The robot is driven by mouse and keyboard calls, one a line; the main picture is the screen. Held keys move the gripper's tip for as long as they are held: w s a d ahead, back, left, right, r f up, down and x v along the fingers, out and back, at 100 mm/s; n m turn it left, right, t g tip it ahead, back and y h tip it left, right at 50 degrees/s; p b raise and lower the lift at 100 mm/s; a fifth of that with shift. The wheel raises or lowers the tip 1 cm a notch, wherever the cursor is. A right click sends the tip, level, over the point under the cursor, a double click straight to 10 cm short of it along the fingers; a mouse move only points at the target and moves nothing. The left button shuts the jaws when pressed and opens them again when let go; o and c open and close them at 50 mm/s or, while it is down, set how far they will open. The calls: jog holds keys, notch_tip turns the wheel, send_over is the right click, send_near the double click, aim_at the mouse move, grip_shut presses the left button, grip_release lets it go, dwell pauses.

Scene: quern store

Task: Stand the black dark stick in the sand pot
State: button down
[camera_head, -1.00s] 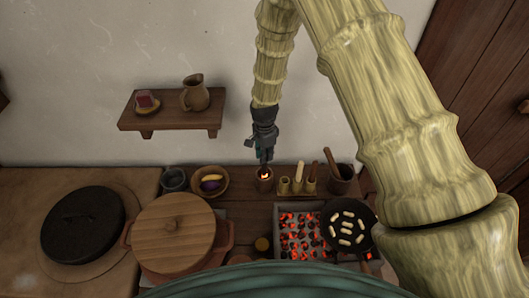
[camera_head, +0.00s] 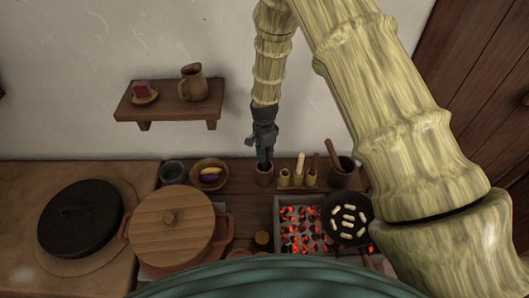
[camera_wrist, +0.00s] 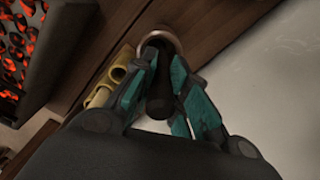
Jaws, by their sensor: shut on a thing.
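My gripper (camera_head: 264,157) is right above the small brown sand pot (camera_head: 264,176) at the back of the counter. In the wrist view the gripper (camera_wrist: 163,108) is shut on the black stick (camera_wrist: 158,94), a dark rod between the teal-padded fingers. The stick's far end reaches to the round mouth of the pot (camera_wrist: 163,35), and looks to be inside its rim. The fingers hide part of the stick, and I cannot see the sand or how deep the end sits. In the head view the stick is too small and dark to make out.
A rack (camera_head: 298,184) with yellowish cups and a stick stands just right of the pot, then a mortar (camera_head: 342,172). A bowl (camera_head: 209,175) is to the left. Glowing coals (camera_head: 299,228) and a pan (camera_head: 347,218) lie in front. The shelf (camera_head: 168,108) hangs behind left.

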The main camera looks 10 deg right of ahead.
dwell(0.3)
jog(key=c, duration=1.3)
grip_release()
notch_tip(320, 180, up, 12)
jog(key=shift+r, duration=0.1)
